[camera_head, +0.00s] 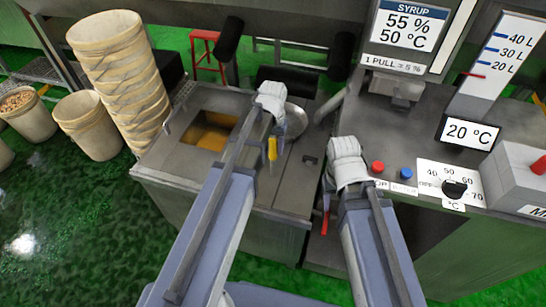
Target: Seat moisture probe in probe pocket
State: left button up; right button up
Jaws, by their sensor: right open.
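My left gripper (272,96) is over the right part of the steel tank top, beside a round metal lid. Its fingers are too small and covered to tell if they are open or shut. A small yellow piece (272,149) shows just below it; I cannot tell if this is the moisture probe or if it is held. My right gripper (345,150) is open at the left edge of the control counter. A small dark fitting (310,160) sits on the tank top between the grippers. I cannot clearly make out the probe pocket.
The tank (160,148) has a square opening with amber contents. Stacked buckets (122,75) stand at left. The counter holds red (377,167) and blue (407,173) buttons, a dial (454,189), a grey box (515,180) and a syrup display (410,25). A red handle (325,215) hangs below.

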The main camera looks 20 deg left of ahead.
pick_arm(q)
grip_shut()
dwell(1.1)
